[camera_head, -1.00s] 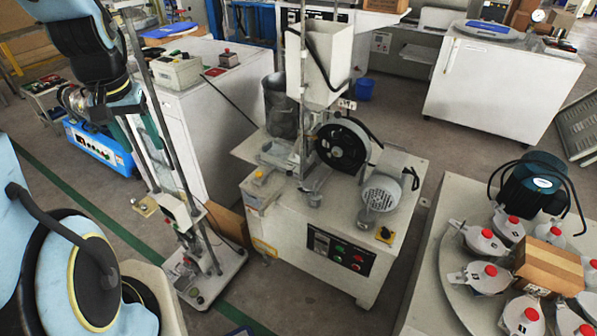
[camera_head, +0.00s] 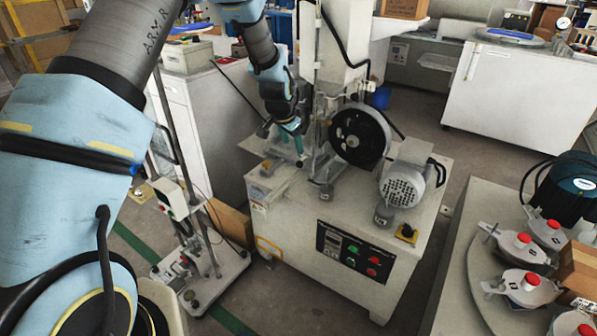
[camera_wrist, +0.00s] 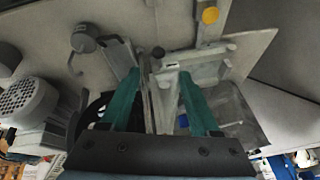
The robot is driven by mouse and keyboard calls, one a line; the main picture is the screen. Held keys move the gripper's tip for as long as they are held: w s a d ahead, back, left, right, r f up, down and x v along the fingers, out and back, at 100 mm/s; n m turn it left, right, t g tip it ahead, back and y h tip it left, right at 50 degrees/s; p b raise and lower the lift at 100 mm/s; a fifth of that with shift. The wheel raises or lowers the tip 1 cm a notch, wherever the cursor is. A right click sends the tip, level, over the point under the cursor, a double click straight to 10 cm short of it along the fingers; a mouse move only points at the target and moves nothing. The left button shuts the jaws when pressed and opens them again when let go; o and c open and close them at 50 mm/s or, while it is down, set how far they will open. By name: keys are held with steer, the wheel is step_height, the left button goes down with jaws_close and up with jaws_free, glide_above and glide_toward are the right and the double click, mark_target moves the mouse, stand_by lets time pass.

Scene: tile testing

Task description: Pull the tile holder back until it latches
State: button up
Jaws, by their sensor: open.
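The tile testing machine (camera_head: 330,235) stands in the middle of the head view with a black wheel and a motor on top. My gripper (camera_head: 290,138) is at the left side of the wheel, low over the machine's top, pointing down. In the wrist view its two green fingers (camera_wrist: 158,76) are apart. Pale metal bracket parts, which look like the tile holder (camera_wrist: 205,68), lie at and between the fingertips. I cannot tell whether the fingers touch them. In the head view my gripper and the machine's upright hide most of the holder.
The black wheel (camera_head: 359,135) and the motor (camera_head: 403,187) are close right of my gripper. A white hopper column (camera_head: 338,55) rises beside it. A stand with rods (camera_head: 200,260) is at the left. A table with red-capped jars (camera_head: 470,250) is at the right.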

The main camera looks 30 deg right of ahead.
mark_target(299, 162)
steer(key=x, duration=1.1)
steer(key=shift+s+d, duration=0.1)
steer(key=shift+d, duration=0.1)
jaws_close()
stand_by(1.0)
